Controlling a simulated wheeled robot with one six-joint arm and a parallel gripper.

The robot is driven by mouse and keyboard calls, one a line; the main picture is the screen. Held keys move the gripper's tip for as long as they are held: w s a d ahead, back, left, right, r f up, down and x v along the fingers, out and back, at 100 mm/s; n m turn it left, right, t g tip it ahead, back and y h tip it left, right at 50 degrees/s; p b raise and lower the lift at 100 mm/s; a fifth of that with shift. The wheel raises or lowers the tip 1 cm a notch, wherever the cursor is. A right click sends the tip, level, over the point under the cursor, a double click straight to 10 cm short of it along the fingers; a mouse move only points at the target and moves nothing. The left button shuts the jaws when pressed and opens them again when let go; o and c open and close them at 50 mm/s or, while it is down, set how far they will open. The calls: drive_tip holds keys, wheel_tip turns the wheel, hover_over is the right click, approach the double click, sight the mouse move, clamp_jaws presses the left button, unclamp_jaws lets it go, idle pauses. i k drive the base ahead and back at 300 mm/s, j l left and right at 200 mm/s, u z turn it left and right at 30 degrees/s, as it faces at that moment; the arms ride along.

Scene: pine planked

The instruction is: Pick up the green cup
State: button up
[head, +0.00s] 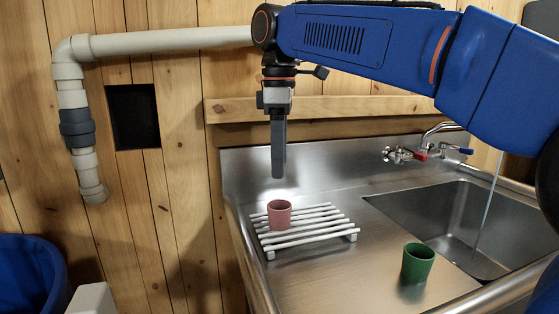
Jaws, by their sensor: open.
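The green cup (417,262) stands upright on the steel counter, at the front right, close to the left edge of the sink basin. My gripper (278,176) points straight down, up and to the left of the green cup and well apart from it. It hangs above the white slatted rack. It is open with nothing in it; the head view shows it nearly edge-on.
A pink cup (279,214) stands on the white slatted rack (323,235), below my gripper. The sink basin (487,220), with running water and a tap (436,132), lies to the right. A wooden ledge (340,107) runs behind. Bare counter (345,275) lies left of the green cup.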

sight(417, 263)
drive_tip(key=k, duration=1)
